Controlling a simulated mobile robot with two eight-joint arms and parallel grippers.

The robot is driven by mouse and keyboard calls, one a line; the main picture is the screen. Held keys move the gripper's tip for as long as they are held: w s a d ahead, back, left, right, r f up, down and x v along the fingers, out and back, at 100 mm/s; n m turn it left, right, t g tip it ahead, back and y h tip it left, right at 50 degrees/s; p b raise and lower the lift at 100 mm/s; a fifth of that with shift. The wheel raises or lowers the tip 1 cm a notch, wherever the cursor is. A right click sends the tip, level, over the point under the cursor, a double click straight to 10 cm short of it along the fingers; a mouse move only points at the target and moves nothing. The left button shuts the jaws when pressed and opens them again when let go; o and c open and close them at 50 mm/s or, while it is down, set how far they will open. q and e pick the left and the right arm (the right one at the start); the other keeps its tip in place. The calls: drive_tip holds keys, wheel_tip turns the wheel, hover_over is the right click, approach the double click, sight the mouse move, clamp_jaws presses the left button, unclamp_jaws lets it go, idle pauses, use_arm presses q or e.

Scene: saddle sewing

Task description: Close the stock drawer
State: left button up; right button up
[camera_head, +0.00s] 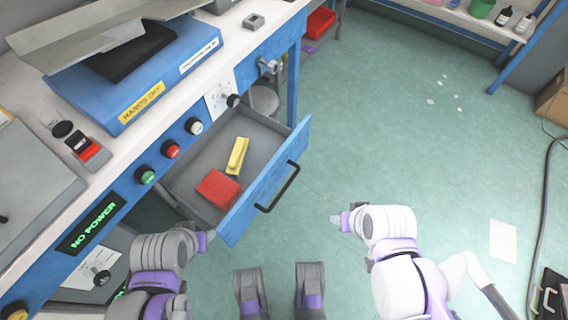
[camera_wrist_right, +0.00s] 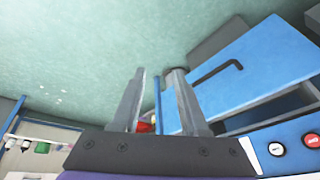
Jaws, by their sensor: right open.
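The stock drawer (camera_head: 262,187) stands pulled out from the blue bench, its blue front and black handle (camera_head: 278,187) facing right. A red block (camera_head: 218,188) and a yellow piece (camera_head: 238,155) lie inside it. My right gripper (camera_head: 336,219) is over the floor, to the right of the drawer front and apart from it. In the right wrist view its fingers (camera_wrist_right: 158,72) are spread and empty, with the drawer front (camera_wrist_right: 255,75) beyond at the right. My left gripper (camera_head: 208,237) is by the near end of the drawer front; its jaws are too small to read, and contact cannot be told.
The bench (camera_head: 185,128) carries knobs, buttons and a blue "HANDS OFF" machine (camera_head: 130,95). A grey round stool (camera_head: 264,100) is beyond the drawer. A shelf with bottles (camera_head: 504,17) stands at the back right.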

drive_tip(key=w+m+y, duration=0.1)
drive_tip(key=w, duration=0.1)
drive_tip(key=w+a+m+y+p, duration=0.1)
drive_tip(key=w, duration=0.1)
drive_tip(key=w+m+y+p, duration=0.1)
drive_tip(key=w, duration=0.1)
drive_tip(key=shift+a+r, duration=0.2)
drive_tip(key=shift+a, duration=0.1)
clamp_jaws()
drive_tip(key=m+t+y+p, duration=0.3)
drive_tip(key=m+y, duration=0.1)
drive_tip(key=y, duration=0.2)
approach(287, 150)
drive_tip(key=b+x, duration=0.1)
drive_tip(key=x, duration=0.4)
drive_tip(key=shift+s+a+b, duration=0.1)
drive_tip(key=shift+a+b, duration=0.1)
drive_tip(key=shift+b, duration=0.2)
drive_tip(key=shift+w+a, duration=0.3)
drive_tip(key=shift+a, duration=0.05)
drive_tip(key=w+a+b, duration=0.1)
drive_tip(key=w+a, duration=1.3)
drive_tip(key=a, duration=0.4)
drive_tip(key=shift+w+a+b, duration=0.25)
drive_tip(key=shift+w+b, duration=0.1)
drive_tip(key=shift+w, duration=0.05)
